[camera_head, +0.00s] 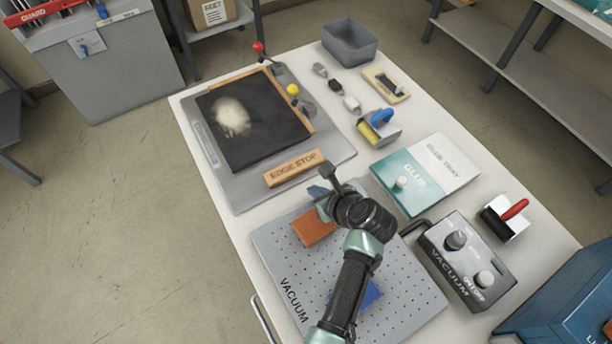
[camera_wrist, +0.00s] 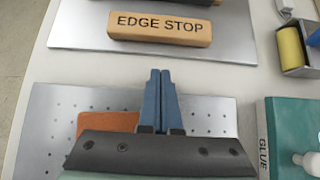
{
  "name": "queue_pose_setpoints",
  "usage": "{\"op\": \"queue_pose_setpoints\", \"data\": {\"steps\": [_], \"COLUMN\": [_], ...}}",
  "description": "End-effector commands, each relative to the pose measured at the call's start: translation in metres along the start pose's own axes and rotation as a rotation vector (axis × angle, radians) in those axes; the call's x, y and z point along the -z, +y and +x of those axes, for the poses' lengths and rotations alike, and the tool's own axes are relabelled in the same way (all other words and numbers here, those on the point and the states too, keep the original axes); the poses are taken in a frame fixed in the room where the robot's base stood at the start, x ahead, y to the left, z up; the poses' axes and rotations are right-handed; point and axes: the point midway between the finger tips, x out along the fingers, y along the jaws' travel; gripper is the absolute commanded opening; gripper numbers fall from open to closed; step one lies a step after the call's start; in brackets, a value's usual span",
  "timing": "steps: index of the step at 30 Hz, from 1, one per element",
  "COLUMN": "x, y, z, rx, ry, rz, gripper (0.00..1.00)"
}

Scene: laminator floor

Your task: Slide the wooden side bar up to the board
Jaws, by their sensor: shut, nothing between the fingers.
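The wooden side bar, marked EDGE STOP (camera_head: 295,168), lies on a grey plate (camera_head: 250,192), just below the black board's lower right edge. A strip of grey plate shows between bar and board. The bar shows whole at the top of the wrist view (camera_wrist: 160,29). The black board (camera_head: 262,128) has a pale patch on it and thin wooden strips along its top and right edges. My gripper (camera_head: 319,190) is shut and empty, on the near side of the bar and apart from it. Its blue fingers (camera_wrist: 160,74) are pressed together and point toward the bar.
The perforated vacuum plate (camera_head: 278,262) with an orange block (camera_head: 312,229) lies under my gripper. A teal glue tray (camera_head: 408,189), a yellow roller (camera_head: 378,128) and a vacuum control box (camera_head: 470,260) stand to the right. A grey bin (camera_head: 350,42) stands behind.

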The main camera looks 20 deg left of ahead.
Motion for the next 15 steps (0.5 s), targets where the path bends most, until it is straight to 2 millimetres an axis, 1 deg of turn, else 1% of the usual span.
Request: {"op": "queue_pose_setpoints", "data": {"steps": [1, 3, 6, 10, 15], "x": [0.000, -0.012, -0.020, -0.027, -0.029], "y": [0.000, 0.001, 0.000, 0.000, 0.000], "z": [0.009, 0.017, 0.026, 0.033, 0.036], "rx": [-0.002, -0.002, 0.000, 0.000, 0.000], "ry": [0.000, -0.001, 0.000, 0.000, 0.001], "rz": [-0.002, -0.006, -0.004, -0.004, -0.003], "gripper": [0.00, 0.00, 0.00, 0.00, 0.00]}}
